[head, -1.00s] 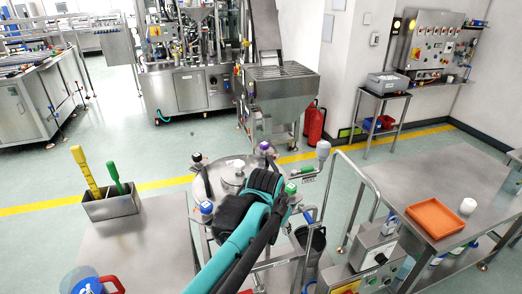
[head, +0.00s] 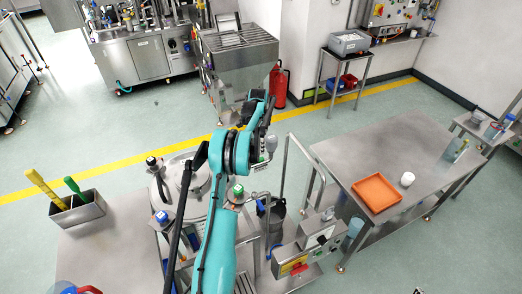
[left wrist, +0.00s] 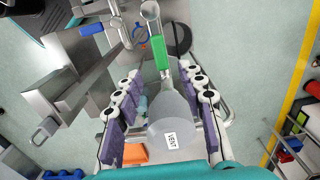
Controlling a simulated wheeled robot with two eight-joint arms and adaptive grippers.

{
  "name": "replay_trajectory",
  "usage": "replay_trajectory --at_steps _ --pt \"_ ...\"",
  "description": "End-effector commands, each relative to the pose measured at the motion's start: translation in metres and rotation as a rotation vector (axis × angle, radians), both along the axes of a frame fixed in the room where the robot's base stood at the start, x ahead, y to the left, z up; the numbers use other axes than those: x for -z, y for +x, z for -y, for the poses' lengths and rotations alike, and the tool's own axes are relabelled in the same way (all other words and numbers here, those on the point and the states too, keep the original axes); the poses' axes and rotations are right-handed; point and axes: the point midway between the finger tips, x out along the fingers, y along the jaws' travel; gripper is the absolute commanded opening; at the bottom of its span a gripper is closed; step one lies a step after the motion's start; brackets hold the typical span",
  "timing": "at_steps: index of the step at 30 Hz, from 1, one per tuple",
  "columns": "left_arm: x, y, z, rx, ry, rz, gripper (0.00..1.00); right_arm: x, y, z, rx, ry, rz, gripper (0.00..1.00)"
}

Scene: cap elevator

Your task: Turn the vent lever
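The vent fitting shows in the left wrist view as a grey flared body (left wrist: 172,120) with a "VENT" label and a green sleeve (left wrist: 161,57) on its thin stem. In the head view its grey rounded end (head: 271,143) shows beside my left gripper (head: 264,128), which hides most of the rest. My left gripper (left wrist: 160,78) is open, its purple-grey fingers on either side of the fitting. A gap shows on the left side; contact on the right side cannot be told. My right gripper is not in view.
The round steel vessel lid (head: 180,183) lies left of my arm. A control box (head: 310,248) and a steel table (head: 400,150) with an orange tray (head: 377,193) stand to the right. A steel holder (head: 78,210) with yellow and green handles is at left.

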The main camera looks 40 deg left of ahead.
Motion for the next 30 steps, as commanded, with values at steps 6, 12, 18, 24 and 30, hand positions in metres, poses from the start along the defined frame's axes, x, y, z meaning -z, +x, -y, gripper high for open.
replay_trajectory --at_steps 6,12,18,24,30 --pt "0.033 0.0 -0.001 0.001 -0.001 -0.002 0.4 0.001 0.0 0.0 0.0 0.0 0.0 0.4" --pt "0.063 0.0 -0.001 0.0 0.0 -0.001 0.4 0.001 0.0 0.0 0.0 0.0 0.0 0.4" --pt "0.076 0.0 -0.001 0.0 0.0 -0.001 0.4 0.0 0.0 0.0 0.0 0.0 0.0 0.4" --pt "0.077 0.0 -0.001 0.0 0.0 -0.001 0.4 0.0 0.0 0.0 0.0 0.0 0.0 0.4" --pt "0.076 0.0 -0.001 0.0 0.0 -0.001 0.0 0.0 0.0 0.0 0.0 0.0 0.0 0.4"
